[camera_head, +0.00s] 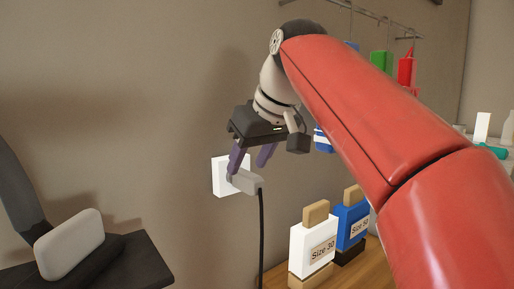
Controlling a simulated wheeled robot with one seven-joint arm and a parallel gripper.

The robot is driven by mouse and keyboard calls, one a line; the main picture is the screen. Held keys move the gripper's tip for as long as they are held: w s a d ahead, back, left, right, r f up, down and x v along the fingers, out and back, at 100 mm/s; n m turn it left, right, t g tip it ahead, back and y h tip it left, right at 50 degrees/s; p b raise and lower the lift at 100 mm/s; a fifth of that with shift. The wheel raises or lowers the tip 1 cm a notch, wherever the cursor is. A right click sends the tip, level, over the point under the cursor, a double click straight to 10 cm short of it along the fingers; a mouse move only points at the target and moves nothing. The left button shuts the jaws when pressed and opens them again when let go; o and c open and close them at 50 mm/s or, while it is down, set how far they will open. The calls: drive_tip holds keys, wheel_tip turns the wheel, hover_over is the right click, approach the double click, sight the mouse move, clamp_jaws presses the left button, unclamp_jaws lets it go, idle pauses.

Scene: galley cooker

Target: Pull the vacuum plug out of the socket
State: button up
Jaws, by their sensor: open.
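The white socket plate (218,177) is on the wall left of centre. The grey vacuum plug (246,182) sits at the socket, with a black cord (261,235) hanging straight down from it. My gripper (250,166) points down from above, with its two purple fingers apart. The left finger reaches down at the plug's wall end, and the right finger ends above the plug. Whether either finger touches the plug I cannot tell. The plug's face against the socket is hidden.
White (312,245) and blue (350,222) boxes with wooden tops stand on a wooden surface (372,270) below right. Green (378,60) and red (405,70) items hang from a rail behind my red arm. A dark appliance with a pale pad (70,243) is at lower left.

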sight(257, 179)
drive_tip(key=shift+b+x, duration=0.3)
drive_tip(key=shift+x, duration=1.7)
clamp_jaws()
drive_tip(key=shift+s, duration=0.1)
drive_tip(key=shift+s+d, duration=0.1)
drive_tip(key=shift+s+d+b, duration=0.25)
drive_tip(key=shift+s+d, duration=0.25)
drive_tip(key=shift+s, duration=0.3)
drive_tip(key=shift+s+d+b, duration=0.25)
drive_tip(key=shift+s+d, duration=0.3)
drive_tip(key=shift+s, duration=0.25)
